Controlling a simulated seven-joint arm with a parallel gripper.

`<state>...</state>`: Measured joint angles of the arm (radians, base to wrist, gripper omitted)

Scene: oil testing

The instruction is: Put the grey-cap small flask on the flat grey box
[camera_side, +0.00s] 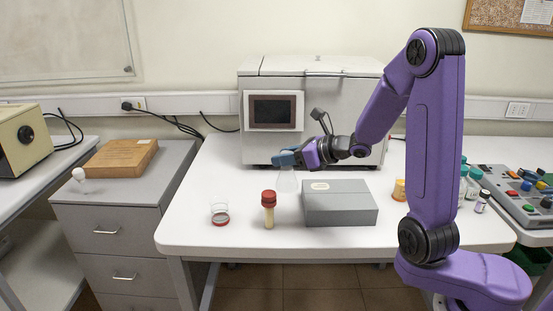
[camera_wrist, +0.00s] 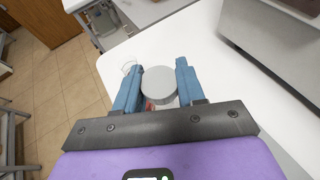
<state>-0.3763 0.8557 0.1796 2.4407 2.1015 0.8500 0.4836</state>
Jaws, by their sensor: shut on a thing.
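The grey-cap small flask (camera_side: 287,182) shows as a clear conical glass body just below my gripper (camera_side: 286,158) in the side view. In the wrist view my gripper (camera_wrist: 158,88) has its two blue fingers on either side of the round grey cap (camera_wrist: 159,80), shut on it. The flask looks upright and appears to be above the table. The flat grey box (camera_side: 340,204) lies on the white table, to the right of the flask and nearer the front in the side view. A pale label is on its top, which is bare otherwise.
A red-capped tube (camera_side: 268,209) stands left of the box. A clear glass beaker (camera_side: 220,213) stands further left. A large white machine (camera_side: 315,112) with a dark screen is behind. Several small bottles (camera_side: 470,183) stand at the right, partly behind my arm.

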